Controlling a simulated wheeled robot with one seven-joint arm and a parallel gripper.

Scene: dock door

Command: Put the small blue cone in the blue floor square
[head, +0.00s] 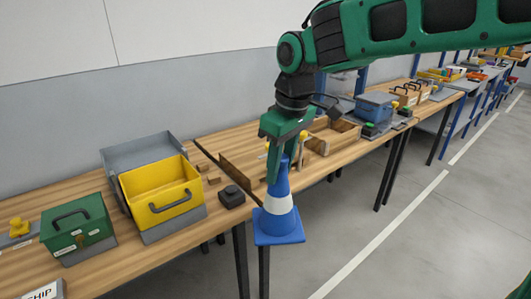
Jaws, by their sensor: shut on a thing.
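The small blue cone (279,208) has a white band and a square blue base. It hangs upright in the head view, in front of the workbench edge. My gripper (279,165) is green and points down, shut on the cone's top. The cone's base appears clear of the bench and above the floor. No blue floor square shows in this view.
A long wooden workbench (100,262) runs along the wall. It carries a green toolbox (78,229), a yellow bin (160,195), a wooden tray (333,137) and a blue box (375,106). Grey floor with a white line (400,226) lies open at right.

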